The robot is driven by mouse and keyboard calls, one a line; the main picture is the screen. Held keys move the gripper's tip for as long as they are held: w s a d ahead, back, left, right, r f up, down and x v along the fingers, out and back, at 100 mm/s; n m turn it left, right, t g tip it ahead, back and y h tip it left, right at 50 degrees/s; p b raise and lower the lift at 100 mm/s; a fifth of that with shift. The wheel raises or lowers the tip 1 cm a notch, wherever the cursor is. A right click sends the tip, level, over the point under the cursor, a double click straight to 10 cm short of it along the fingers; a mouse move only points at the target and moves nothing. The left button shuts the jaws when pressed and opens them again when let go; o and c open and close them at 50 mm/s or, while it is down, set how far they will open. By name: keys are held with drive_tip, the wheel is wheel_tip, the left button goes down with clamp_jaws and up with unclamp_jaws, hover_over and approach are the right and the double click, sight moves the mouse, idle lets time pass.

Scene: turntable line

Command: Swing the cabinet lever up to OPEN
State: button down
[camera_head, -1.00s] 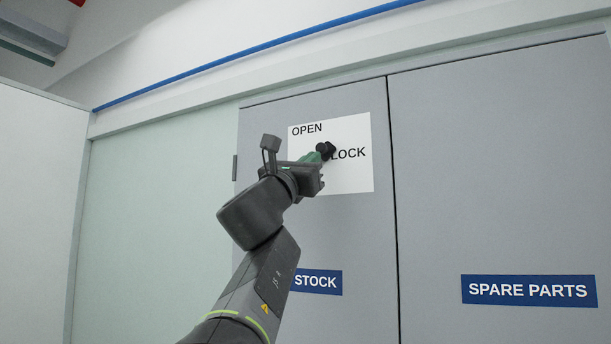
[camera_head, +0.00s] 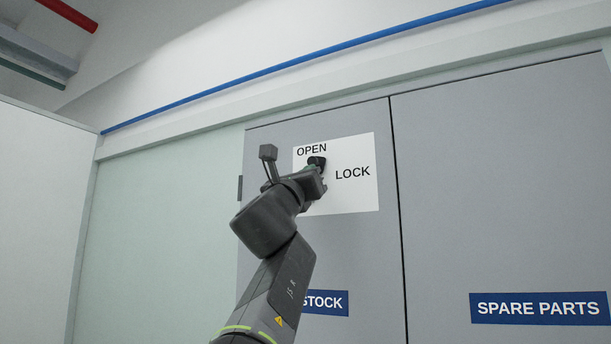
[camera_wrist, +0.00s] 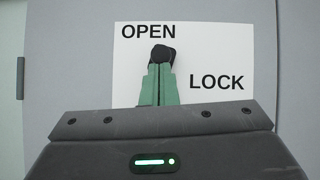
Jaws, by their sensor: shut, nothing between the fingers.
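The white plate (camera_head: 355,195) on the grey cabinet door carries the words OPEN at its upper left and LOCK at its right. The black lever (camera_head: 317,161) shows just below the word OPEN; in the wrist view its dark rounded end (camera_wrist: 162,53) is under the right part of that word. My gripper (camera_head: 311,170) is at the lever from below. In the wrist view its green fingers (camera_wrist: 160,68) are together, with their tips against or just under the lever's dark end. The rest of the lever and its pivot are hidden behind my gripper.
The cabinet has a second grey door (camera_head: 490,190) on the right with a blue SPARE PARTS label (camera_head: 538,309). A blue STOCK label (camera_head: 328,303) is partly behind my arm. A blue pipe (camera_head: 300,70) runs above. The space before the right door is clear.

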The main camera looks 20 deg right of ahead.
drive_tip(key=d+f+b+v, duration=0.2)
drive_tip(key=b+v, duration=0.5)
drive_tip(key=v, duration=0.5)
drive_tip(key=shift+a+f, duration=0.3)
drive_tip(key=shift+f, duration=0.05)
drive_tip(key=shift+d+r, duration=0.1)
drive_tip(key=shift+r, duration=0.05)
drive_tip(key=w+d+r+m+g+h+p, duration=0.4)
drive_tip(key=d+m+g+p, duration=0.3)
drive_tip(key=m+g+p, duration=0.4)
drive_tip(key=shift+w+r+m+h+p, duration=0.55)
drive_tip(key=shift+r+m, duration=0.3)
drive_tip(key=shift+m, duration=1.35)
